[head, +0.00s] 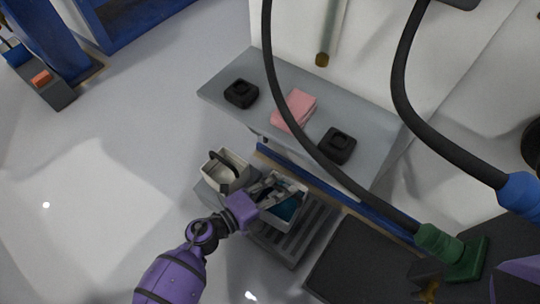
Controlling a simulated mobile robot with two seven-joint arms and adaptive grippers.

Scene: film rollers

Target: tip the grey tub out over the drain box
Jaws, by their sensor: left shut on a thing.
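A pale grey tub (299,187) with blue inside sits low, in front of the grey shelf. My left gripper (268,189) reaches in from the lower left and is shut on the tub's near-left rim. The gripper hides part of the tub's rim and inside. Below it is a grey slatted box (289,243), which looks like the drain box. I cannot tell whether the tub rests on the slats or is held just above them.
A beige bucket (213,171) with a dark handle stands left of the tub. The shelf (222,85) holds two black blocks (241,93) and pink pads (294,110). Black hoses (325,165) cross in front.

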